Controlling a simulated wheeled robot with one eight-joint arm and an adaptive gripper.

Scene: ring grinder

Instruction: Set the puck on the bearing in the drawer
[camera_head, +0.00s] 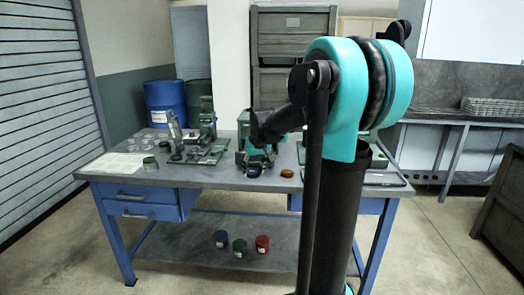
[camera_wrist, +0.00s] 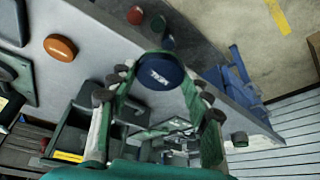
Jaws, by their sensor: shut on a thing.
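A blue, round puck (camera_wrist: 161,71) with white lettering shows in the wrist view between the fingertips of my gripper (camera_wrist: 163,85), which is shut on it. In the head view my gripper (camera_head: 255,168) is over the front middle of the table, with the dark puck at its end. A dark, open-topped box (camera_wrist: 75,137) with a yellow label is at lower left in the wrist view; I cannot tell whether it is the drawer. Two blue drawers (camera_head: 140,197) sit under the table's left end. I cannot make out the bearing.
An orange-brown disc (camera_head: 287,173) lies on the grey table (camera_head: 215,180) right of my gripper. A green can (camera_head: 150,163) and machine parts (camera_head: 200,153) stand on the left. Red, green and blue cans (camera_head: 239,247) stand on the lower shelf. The front table strip is mostly clear.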

